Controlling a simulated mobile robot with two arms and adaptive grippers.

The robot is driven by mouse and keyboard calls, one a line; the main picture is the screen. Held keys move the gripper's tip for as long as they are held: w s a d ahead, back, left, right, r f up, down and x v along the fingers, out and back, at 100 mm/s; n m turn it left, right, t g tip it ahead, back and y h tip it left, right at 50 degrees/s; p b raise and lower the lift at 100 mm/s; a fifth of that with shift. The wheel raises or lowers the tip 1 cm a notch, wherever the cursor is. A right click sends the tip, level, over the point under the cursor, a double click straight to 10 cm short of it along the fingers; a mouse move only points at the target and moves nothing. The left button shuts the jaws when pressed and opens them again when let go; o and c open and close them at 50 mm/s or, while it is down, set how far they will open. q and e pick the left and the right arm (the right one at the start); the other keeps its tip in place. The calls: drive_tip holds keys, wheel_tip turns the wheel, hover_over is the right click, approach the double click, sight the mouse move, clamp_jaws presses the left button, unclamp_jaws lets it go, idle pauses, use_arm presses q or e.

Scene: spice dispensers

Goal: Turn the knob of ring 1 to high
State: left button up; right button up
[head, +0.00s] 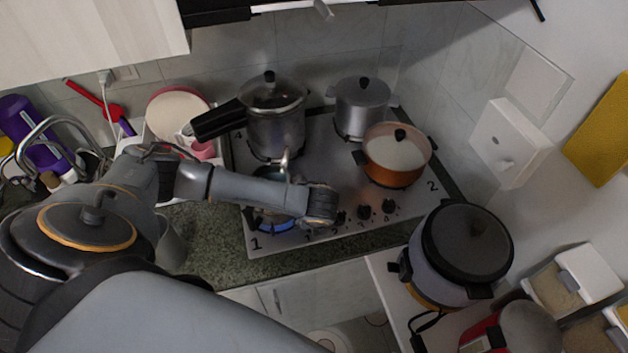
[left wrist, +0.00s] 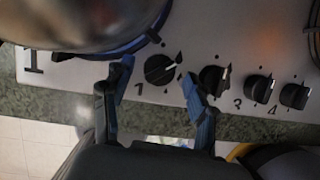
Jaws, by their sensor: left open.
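The knob of ring 1 (left wrist: 159,69) is a round black knob with a pale pointer mark, the leftmost knob in the left wrist view. The mark points right and slightly up. My left gripper (left wrist: 156,84) is open, with one blue-tipped finger on each side of this knob; I cannot tell whether they touch it. In the head view my left gripper (head: 320,205) hangs over the front edge of the stove (head: 330,180) and hides this knob. Ring 1 (head: 272,222) shows a blue glow at the front left, partly hidden by my arm. My right gripper is not in view.
Other black knobs (left wrist: 213,79) stand close to the right of the open fingers. A large metal vessel (left wrist: 85,22) is over ring 1. A pressure cooker (head: 275,118), a steel pot (head: 361,108) and an orange pot (head: 394,165) stand on the stove. A cooker (head: 465,245) stands at right.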

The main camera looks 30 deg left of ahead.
use_arm(q)
drive_tip(key=v, duration=1.1)
drive_tip(key=shift+r, duration=0.25)
